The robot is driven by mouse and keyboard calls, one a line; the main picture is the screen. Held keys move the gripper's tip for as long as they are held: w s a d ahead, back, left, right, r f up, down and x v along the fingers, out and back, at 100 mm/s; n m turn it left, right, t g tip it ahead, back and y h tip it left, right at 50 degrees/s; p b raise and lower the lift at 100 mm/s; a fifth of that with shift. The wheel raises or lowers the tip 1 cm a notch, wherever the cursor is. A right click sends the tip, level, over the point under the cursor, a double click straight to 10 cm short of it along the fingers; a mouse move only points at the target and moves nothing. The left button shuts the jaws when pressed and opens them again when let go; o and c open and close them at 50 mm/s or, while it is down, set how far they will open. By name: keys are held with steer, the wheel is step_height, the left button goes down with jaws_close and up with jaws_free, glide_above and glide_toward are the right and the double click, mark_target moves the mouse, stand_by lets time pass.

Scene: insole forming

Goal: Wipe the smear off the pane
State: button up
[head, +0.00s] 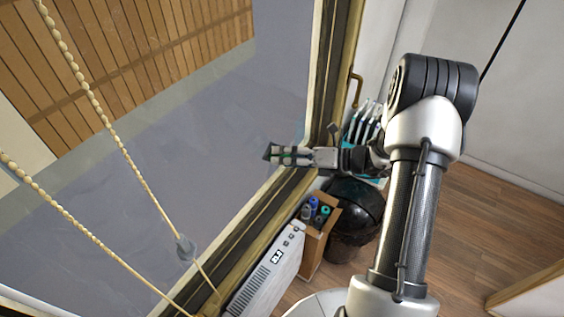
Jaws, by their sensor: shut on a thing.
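The window pane (215,165) fills the left and middle of the head view inside a dark and gold frame. I cannot make out the smear for certain; only faint pale streaks and reflections show on the glass. My gripper (276,155) is at the pane's lower right, pointing left, in front of the glass near the frame.
Beaded cords (118,140) with a grey weight (185,248) hang before the pane at left. A white heater (268,272), a box (318,240) of coloured rolls or bottles and a dark round container (352,215) stand below. A brass handle (354,88) projects beside the frame.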

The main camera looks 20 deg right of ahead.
steer(key=shift+w+d, duration=0.25)
steer(key=shift+d, duration=0.1)
steer(key=s+d, duration=0.3)
steer(key=s, duration=0.2)
steer(key=shift+d, duration=0.25)
stand_by(0.4)
steer(key=shift+s+d, duration=0.85)
steer(key=shift+s, duration=0.3)
steer(key=shift+d, duration=0.1)
